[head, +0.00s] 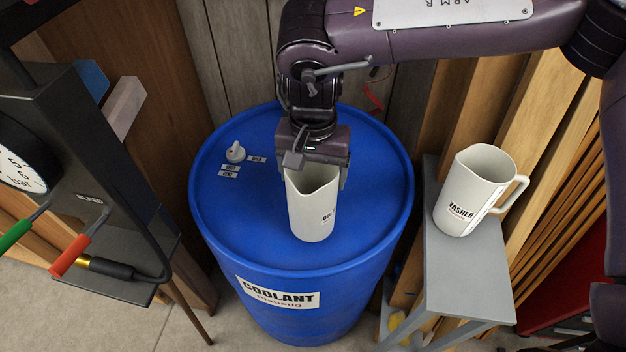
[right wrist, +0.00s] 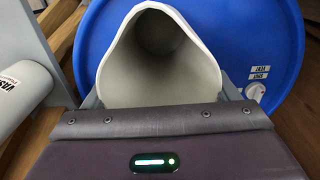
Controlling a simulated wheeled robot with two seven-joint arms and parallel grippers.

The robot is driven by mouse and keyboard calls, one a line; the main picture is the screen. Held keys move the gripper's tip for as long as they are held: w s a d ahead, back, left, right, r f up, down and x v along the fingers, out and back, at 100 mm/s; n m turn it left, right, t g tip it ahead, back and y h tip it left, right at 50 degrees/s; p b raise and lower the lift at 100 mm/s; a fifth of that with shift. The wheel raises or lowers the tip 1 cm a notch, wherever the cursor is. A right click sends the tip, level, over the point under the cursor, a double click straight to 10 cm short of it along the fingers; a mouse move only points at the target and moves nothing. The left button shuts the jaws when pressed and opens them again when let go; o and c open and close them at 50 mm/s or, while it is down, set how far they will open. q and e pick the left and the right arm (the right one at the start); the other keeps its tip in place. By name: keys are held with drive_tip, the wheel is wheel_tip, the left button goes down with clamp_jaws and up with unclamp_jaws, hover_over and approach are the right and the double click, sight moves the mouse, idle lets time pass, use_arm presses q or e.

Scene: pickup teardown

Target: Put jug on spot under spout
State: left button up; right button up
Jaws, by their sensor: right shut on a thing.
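A white jug (head: 312,205) with a partly hidden label is upright over the blue drum's lid; I cannot tell whether it touches the lid. My right gripper (head: 314,172) is shut on it from above, one finger on each side. In the right wrist view the jug's open mouth (right wrist: 165,55) shows between the fingers. A second white jug (head: 475,190), labelled WASHER, stands on a grey stand. At the left, a dark panel marked BLEED carries a black curved pipe (head: 150,278) above a dark shelf (head: 115,290). My left gripper is out of view.
The blue drum (head: 370,235) is labelled COOLANT and has a small white valve knob (head: 235,152) on its lid. The grey stand (head: 450,280) is right of it. Levers with green (head: 15,235) and red (head: 70,256) grips stick out at the left.

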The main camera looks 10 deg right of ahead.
sight(314, 184)
wheel_tip(314, 184, down, 3)
drive_tip(key=shift+w+f, duration=0.1)
drive_tip(key=shift+f, duration=0.1)
drive_tip(key=o, duration=1.3)
